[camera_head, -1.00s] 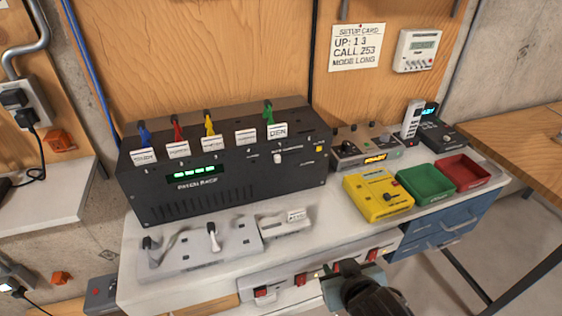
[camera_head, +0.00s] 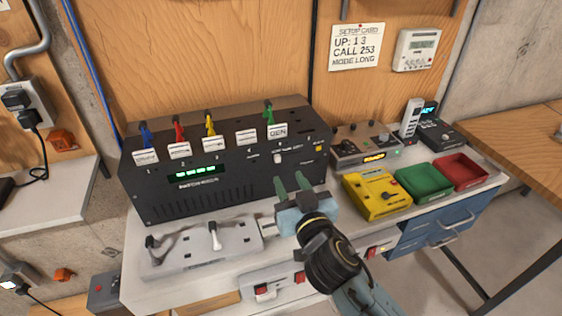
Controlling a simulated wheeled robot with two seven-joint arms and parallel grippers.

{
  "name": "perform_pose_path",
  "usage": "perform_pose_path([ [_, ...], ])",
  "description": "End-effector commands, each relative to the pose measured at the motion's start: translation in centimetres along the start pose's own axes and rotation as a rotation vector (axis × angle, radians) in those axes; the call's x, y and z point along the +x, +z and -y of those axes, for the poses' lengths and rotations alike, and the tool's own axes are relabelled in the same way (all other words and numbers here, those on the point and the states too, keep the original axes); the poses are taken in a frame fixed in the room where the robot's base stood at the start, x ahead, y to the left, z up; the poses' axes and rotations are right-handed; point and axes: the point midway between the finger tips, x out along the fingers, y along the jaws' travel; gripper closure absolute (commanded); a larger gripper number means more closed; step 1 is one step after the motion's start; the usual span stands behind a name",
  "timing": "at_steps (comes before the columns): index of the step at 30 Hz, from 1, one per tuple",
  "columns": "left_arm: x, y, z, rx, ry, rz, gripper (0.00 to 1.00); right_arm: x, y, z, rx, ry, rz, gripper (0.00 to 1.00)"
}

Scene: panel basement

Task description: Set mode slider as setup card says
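The setup card (camera_head: 356,47) on the wooden wall reads UP: 1 3, CALL 253, MODE LONG. A black box (camera_head: 232,160) stands at the back of the bench, with green lit digits on its front and coloured levers on top. A small white knob (camera_head: 278,158) sits on the right part of its front; the lettering around it is too small to read. My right gripper (camera_head: 292,185) is open and empty, its two green fingers pointing at the box front just below the knob. Contact cannot be told. My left gripper is out of view.
A grey plate with two levers (camera_head: 190,253) lies at the front left of the bench. To the right are a yellow device (camera_head: 375,205), a green tray (camera_head: 425,192), a red tray (camera_head: 484,177) and a grey unit (camera_head: 350,152). Red switches line the bench's front edge.

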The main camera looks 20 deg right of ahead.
Motion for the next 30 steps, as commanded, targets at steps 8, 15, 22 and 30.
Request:
perform_pose_path([
  [8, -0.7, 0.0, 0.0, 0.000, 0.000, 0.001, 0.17, 4.9, -0.1, 0.0, -0.002, 0.001, 0.000, 0.65],
  [15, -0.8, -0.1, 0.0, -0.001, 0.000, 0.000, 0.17, 6.6, 0.0, 0.0, -0.001, 0.001, 0.002, 0.65],
  [22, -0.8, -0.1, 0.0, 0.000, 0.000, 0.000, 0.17, 6.7, 0.1, 0.0, 0.000, 0.001, 0.003, 0.65],
  [30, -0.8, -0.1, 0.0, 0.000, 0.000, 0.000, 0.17, 6.7, 0.1, 0.0, 0.000, 0.001, 0.002, 0.92],
])
